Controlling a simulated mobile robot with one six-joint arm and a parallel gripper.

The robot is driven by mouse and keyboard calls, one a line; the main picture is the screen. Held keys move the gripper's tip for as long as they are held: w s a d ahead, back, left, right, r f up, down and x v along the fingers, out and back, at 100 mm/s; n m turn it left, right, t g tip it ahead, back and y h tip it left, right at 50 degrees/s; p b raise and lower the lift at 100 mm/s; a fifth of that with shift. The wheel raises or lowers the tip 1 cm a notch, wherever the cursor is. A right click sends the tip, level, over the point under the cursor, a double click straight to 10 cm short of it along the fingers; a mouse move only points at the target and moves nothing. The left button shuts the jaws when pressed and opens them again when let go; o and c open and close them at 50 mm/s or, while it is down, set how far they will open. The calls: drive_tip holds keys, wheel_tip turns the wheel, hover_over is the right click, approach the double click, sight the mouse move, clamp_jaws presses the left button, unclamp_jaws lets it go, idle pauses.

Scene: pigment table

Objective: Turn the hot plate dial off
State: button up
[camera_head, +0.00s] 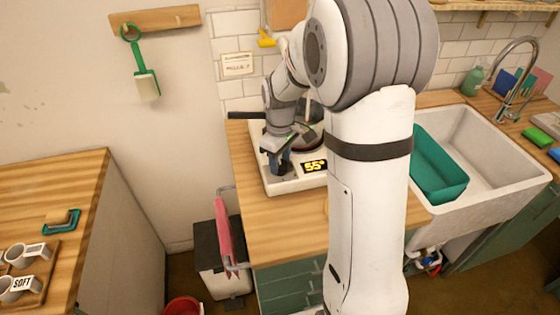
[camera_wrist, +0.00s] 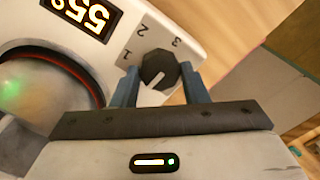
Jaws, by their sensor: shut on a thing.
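The hot plate (camera_head: 298,184) is a white unit on the wooden counter, with a lit display (camera_head: 314,167) reading 55°. In the wrist view its dark faceted dial (camera_wrist: 158,66) has a pale pointer line directed toward the lower left. The marks 1, 2 and 3 are printed along the dial's far side, and the line points away from them. My gripper (camera_wrist: 160,84) has its two blue fingers on either side of the dial, shut on it. In the head view my gripper (camera_head: 280,164) is at the plate's front left corner and hides the dial.
A round dark-rimmed vessel (camera_wrist: 45,85) sits on the plate beside the dial. A teal basin (camera_head: 438,165) stands in the white sink (camera_head: 490,150) to the right. A pink cloth (camera_head: 222,232) hangs below the counter's left edge. The counter (camera_head: 270,222) before the plate is clear.

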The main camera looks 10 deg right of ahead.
sight(280, 163)
drive_tip(key=shift+n, duration=0.5)
drive_tip(key=o, duration=1)
drive_tip(key=shift+r, duration=0.1)
wheel_tip(280, 163, up, 7)
drive_tip(key=shift+r+b, duration=0.1)
drive_tip(key=shift+b, duration=0.3)
drive_tip(key=shift+r, duration=0.25)
drive_tip(key=shift+s, duration=0.1)
drive_tip(key=s+m+t, duration=0.1)
drive_tip(key=s+m, duration=0.2)
drive_tip(key=s, duration=0.4)
drive_tip(key=s+r+m+t, duration=0.1)
drive_tip(key=s+m, duration=0.2)
drive_tip(key=s, duration=0.4)
drive_tip(key=s+m+t, duration=0.1)
drive_tip(key=s+m, duration=0.2)
drive_tip(key=s, duration=0.4)
drive_tip(key=shift+s+r, duration=0.2)
drive_tip(key=shift+r, duration=0.2)
